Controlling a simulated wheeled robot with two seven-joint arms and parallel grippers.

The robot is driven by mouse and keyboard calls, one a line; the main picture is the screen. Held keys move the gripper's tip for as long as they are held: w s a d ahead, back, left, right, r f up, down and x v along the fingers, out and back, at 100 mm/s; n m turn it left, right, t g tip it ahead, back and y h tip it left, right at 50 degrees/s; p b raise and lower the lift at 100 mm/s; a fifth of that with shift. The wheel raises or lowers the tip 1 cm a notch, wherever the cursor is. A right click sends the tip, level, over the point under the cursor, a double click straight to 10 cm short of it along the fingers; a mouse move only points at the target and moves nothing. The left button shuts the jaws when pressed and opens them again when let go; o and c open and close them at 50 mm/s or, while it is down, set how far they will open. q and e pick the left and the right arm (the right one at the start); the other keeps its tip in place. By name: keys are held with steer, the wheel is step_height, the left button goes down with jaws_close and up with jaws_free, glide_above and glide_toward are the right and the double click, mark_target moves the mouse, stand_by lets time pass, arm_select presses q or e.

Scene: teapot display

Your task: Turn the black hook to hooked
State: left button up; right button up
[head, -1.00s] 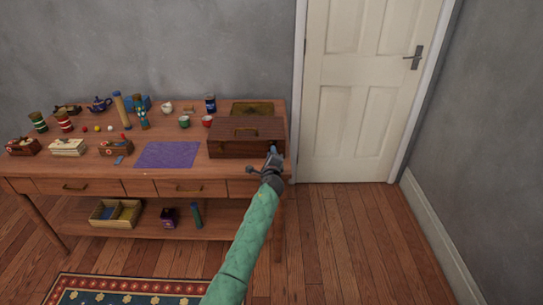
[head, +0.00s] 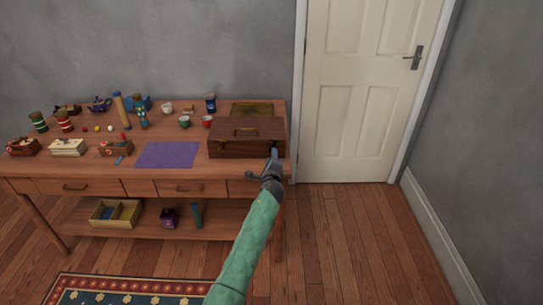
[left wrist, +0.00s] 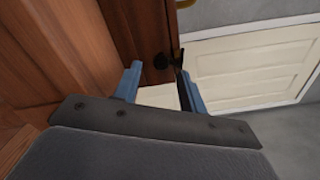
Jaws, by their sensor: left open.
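The wooden box (head: 232,148) is shut and stands at the right end of the table in the head view, where the hook is too small to make out. My left gripper (head: 262,164) is open at the box's front right corner. In the left wrist view its blue fingers (left wrist: 160,72) stand either side of the hook area. My right gripper is out of view.
The wooden table (head: 215,170) carries a purple cloth (head: 168,154), cups, tins and small boxes left of the wooden box. An olive tray (head: 252,109) lies behind the box. A white door (head: 360,90) stands to the right, with clear floor before it.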

arm_select(q)
steer(key=shift+s, duration=2.6)
steer(key=s+a+r+n+g+y, duration=0.1)
steer(key=s+a+r+n+g, duration=0.1)
steer(key=s+a+n+g, duration=0.5)
steer(key=s+a+r+n+g+y, duration=0.1)
steer(key=s+r+n, duration=0.2)
steer(key=s+n, duration=0.55)
steer(key=s+a+f+n+g+h, duration=0.1)
steer(key=s+f, duration=0.5)
steer(key=s, duration=0.9)
steer(key=s+a+f+n+g+h, duration=0.1)
steer(key=s+f, duration=0.5)
steer(key=s, duration=0.9)
steer(key=s+a+f+n+g+h, duration=0.1)
steer(key=s+a+f+n+g, duration=0.2)
steer(key=s, duration=1.2)
step_height(320, 180, down, 3)
steer(key=a+g, duration=0.1)
steer(key=g, duration=0.1)
steer(key=shift+s+a+g+h, duration=0.15)
steer(key=shift+a+g+h, duration=0.1)
steer(key=shift+g+h, duration=0.15)
